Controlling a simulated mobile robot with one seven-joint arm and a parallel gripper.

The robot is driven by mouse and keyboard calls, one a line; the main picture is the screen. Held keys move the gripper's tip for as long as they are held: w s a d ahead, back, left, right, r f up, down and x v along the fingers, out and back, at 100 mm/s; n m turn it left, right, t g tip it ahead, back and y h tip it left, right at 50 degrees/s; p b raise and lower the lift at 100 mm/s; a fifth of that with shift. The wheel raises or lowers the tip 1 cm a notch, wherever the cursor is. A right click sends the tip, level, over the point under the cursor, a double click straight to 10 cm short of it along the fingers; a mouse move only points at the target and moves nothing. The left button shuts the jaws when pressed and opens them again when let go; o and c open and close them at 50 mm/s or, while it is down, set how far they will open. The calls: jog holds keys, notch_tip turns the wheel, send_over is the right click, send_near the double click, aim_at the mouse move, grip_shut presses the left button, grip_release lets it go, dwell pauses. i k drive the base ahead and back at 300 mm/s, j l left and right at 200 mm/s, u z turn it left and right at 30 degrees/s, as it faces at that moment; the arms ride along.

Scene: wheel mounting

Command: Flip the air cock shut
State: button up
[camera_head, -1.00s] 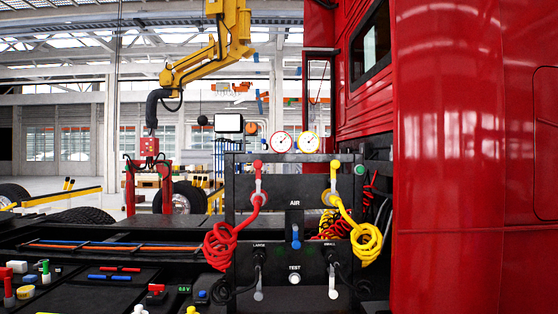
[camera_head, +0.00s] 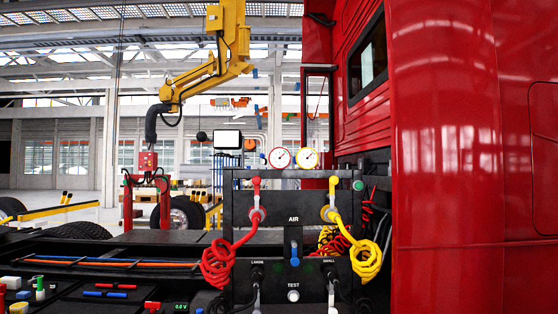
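The air cock (camera_head: 294,254) is a small blue lever under the word AIR, in the middle of the black panel (camera_head: 278,196). Its blue handle looks upright, lined up with the panel's height. It is too small to tell whether the cock is open or shut. A red coiled hose (camera_head: 219,262) hangs to its left and a yellow coiled hose (camera_head: 368,260) to its right. My gripper and arm are not in view.
Two round gauges (camera_head: 280,157) top the panel. A TEST button (camera_head: 293,296) sits below the cock. A red truck cab (camera_head: 445,150) fills the right. A yellow hoist arm (camera_head: 210,75) hangs behind at left. Small coloured parts (camera_head: 110,290) lie at lower left.

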aim_at(295, 260)
jog(key=i+j, duration=0.1)
jog(key=i, duration=0.9)
